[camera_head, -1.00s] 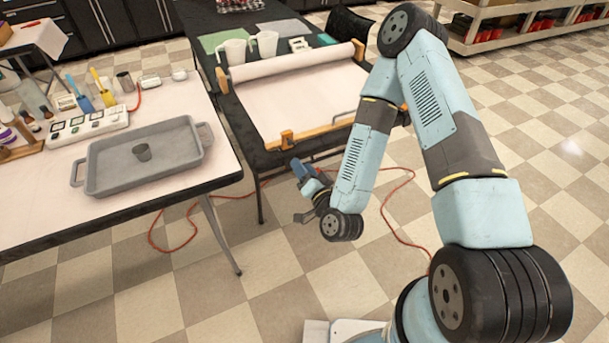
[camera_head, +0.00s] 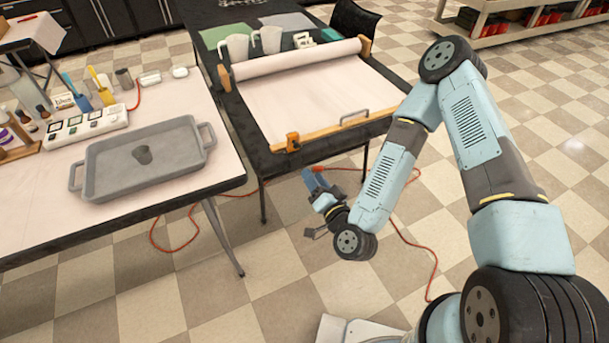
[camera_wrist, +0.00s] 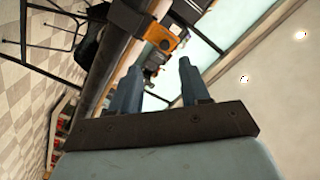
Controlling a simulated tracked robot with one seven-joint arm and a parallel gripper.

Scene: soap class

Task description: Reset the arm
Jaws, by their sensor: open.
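My gripper (camera_head: 312,233) hangs over the checkered floor, in front of the dark table and to the right of the white table's corner. In the wrist view my gripper (camera_wrist: 158,88) shows two fingers standing apart with nothing between them. My arm is folded, with its elbow high at the right in the head view. The gripper touches nothing that I can see.
The dark table (camera_head: 252,135) holds a paper roll (camera_head: 297,58) and two pitchers (camera_head: 268,40). A red cable (camera_head: 415,245) lies on the floor.

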